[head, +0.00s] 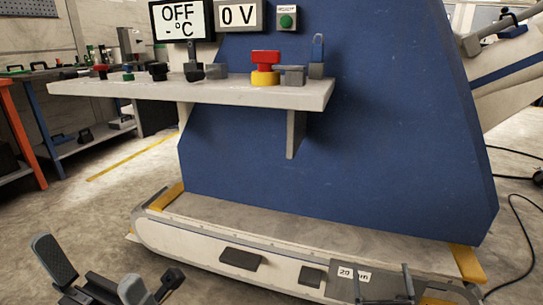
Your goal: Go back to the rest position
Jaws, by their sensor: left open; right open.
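My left gripper (95,276) is at the bottom left, low over the floor. Its dark fingers stand apart with nothing between them. My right gripper (384,282) is at the bottom right, in front of the low base of the blue machine. Its two thin fingers are apart and I see nothing held between them. Both grippers are cut off by the lower picture edge.
A blue machine (330,140) fills the middle on a pale base (220,245). A grey shelf (200,90) juts left, carrying a red-and-yellow button (265,68) and several knobs. Displays read "OFF °C" (181,19) and "0 V" (238,14). Black cables (520,225) lie at right.

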